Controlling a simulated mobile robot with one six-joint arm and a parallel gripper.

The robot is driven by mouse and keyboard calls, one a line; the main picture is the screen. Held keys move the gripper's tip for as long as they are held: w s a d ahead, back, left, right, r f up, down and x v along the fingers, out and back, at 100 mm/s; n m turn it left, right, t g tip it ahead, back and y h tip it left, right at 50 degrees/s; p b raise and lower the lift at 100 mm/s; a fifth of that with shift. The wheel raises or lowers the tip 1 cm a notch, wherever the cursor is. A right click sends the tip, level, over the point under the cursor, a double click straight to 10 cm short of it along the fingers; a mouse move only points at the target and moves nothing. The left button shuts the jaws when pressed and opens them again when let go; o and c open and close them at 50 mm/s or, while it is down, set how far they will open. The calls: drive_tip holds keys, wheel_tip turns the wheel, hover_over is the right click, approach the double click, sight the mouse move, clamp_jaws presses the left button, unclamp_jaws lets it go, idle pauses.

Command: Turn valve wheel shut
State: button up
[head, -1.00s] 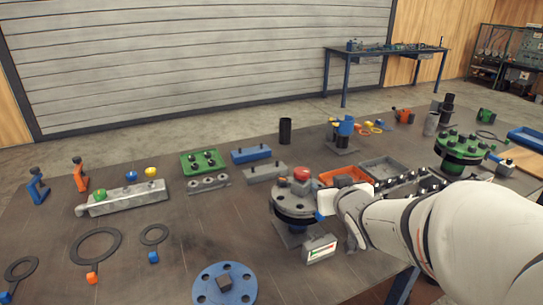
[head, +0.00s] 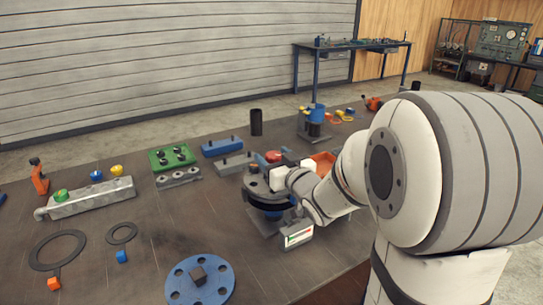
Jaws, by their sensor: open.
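A round grey flanged assembly (head: 258,186) with a dark band stands on the bench near the middle of the head view. A red knob (head: 273,157) shows at its top. I cannot make out a separate valve wheel for sure. My gripper (head: 282,178) is at the right side of this assembly, close to its upper rim. It is open, but its fingertips are small and partly hidden, and I cannot tell whether they touch the rim. A small plate with a green and red scale (head: 298,237) stands in front of the assembly.
A blue disc with holes (head: 200,283) lies at the front. A long grey block (head: 92,203), ring gaskets (head: 57,250) and a green block (head: 172,158) lie to the left. A dark cylinder (head: 256,122) stands behind. My arm hides the bench's right side.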

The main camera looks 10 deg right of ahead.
drive_tip(key=shift+w+a, duration=0.1)
drive_tip(key=shift+w, duration=0.2)
drive_tip(key=c, duration=0.9)
drive_tip(key=shift+a, duration=0.15)
drive_tip(key=shift+c, duration=0.2)
drive_tip(key=shift+f+b, duration=0.15)
drive_tip(key=shift+b, duration=0.3)
